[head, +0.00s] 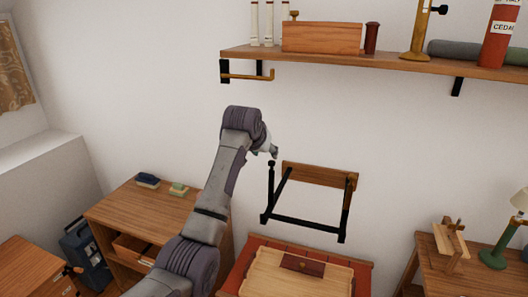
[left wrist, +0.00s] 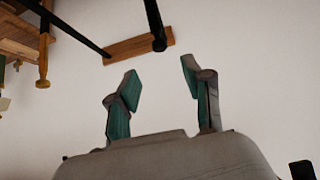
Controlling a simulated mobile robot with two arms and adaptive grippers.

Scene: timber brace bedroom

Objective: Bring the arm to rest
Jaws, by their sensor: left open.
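My left gripper (head: 274,152) is raised in front of the white wall, beside the left end of a wall bracket. In the left wrist view its two green-padded fingers (left wrist: 160,90) stand apart with nothing between them. The arm bends up from the bottom of the head view and partly covers the desk. My right gripper is in neither view.
A black-framed bracket with a wooden bar (head: 320,174) is on the wall, close right of my gripper. A loaded shelf (head: 400,66) hangs above. Below are a wooden desk (head: 140,200), a red table (head: 235,277) bearing a wooden tray (head: 300,285), and a right-hand table (head: 480,270).

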